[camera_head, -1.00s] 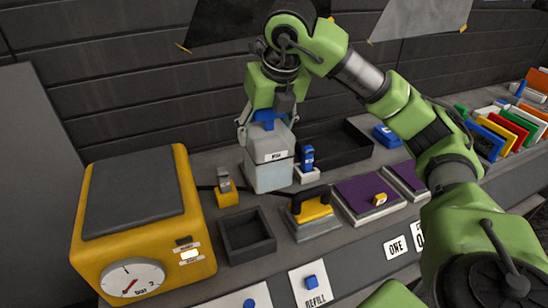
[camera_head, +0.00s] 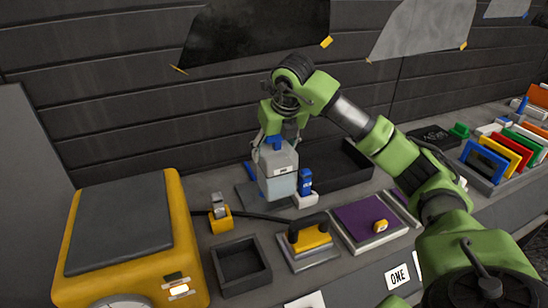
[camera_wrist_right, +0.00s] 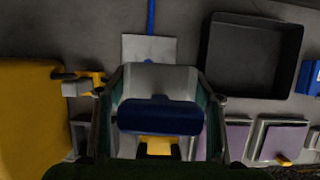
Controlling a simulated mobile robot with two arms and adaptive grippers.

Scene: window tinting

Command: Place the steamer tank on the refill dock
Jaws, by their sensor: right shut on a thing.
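The steamer tank (camera_head: 278,178) is a pale box with a translucent lower part, a small label and a blue top handle. My right gripper (camera_head: 277,140) is shut on it, holding it nearly upright at the back of the bench. In the right wrist view, the tank (camera_wrist_right: 158,78) and its blue handle (camera_wrist_right: 160,117) fill the lower middle. A flat grey plate with a blue strip (camera_head: 246,196), possibly the refill dock, shows left of the tank. The same plate (camera_wrist_right: 148,47) lies just beyond it in the wrist view. I cannot tell whether the tank's base touches anything.
A blue-and-white device (camera_head: 305,188) stands close right of the tank, before a dark tray (camera_head: 345,176). A yellow machine (camera_head: 120,225) stands left.

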